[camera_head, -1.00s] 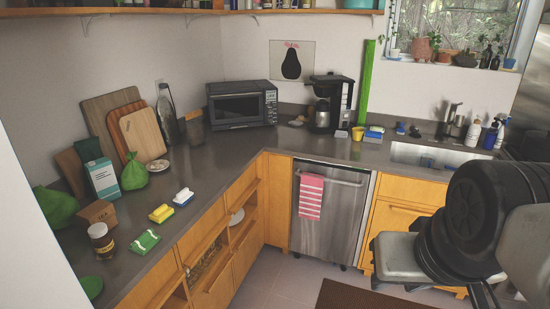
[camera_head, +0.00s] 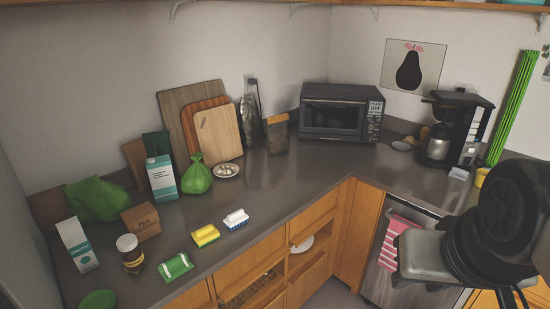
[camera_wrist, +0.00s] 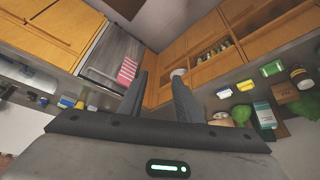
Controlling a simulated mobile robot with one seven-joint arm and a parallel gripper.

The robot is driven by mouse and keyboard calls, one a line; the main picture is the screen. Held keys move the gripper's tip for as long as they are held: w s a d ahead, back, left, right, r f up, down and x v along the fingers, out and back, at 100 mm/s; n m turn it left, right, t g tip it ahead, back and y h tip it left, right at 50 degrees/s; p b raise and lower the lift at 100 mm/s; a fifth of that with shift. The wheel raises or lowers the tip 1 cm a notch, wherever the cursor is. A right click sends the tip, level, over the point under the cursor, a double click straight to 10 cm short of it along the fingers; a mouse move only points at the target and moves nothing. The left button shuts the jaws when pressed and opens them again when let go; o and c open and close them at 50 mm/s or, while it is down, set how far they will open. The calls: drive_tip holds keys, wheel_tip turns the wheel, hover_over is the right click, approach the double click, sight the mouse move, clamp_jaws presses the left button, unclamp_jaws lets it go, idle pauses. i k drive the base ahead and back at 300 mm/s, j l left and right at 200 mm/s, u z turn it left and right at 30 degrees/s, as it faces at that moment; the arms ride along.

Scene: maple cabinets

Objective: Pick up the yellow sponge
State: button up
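The yellow sponge (camera_head: 206,236) lies flat on the dark counter near its front edge, in the head view. The yellow sponge also shows small at the right of the wrist view (camera_wrist: 245,85), which looks upside down. My gripper (camera_wrist: 160,76) is open, its two dark fingers apart with nothing between them. It is in the air, well away from the sponge. In the head view my arm fills the lower right and the fingers cannot be made out.
Cutting boards (camera_head: 217,135) lean on the wall. Bare counter (camera_head: 280,190) lies right of the brush.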

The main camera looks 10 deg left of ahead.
sight(204, 236)
drive_tip(key=i+j+u, duration=0.2)
drive_tip(key=u, duration=0.25)
drive_tip(key=i+u, duration=0.3)
drive_tip(key=u, duration=0.15)
drive_tip(key=i+u, duration=0.3)
drive_tip(key=u, duration=0.15)
drive_tip(key=i+u, duration=0.15)
drive_tip(key=i+j, duration=0.05)
drive_tip(key=i, duration=0.05)
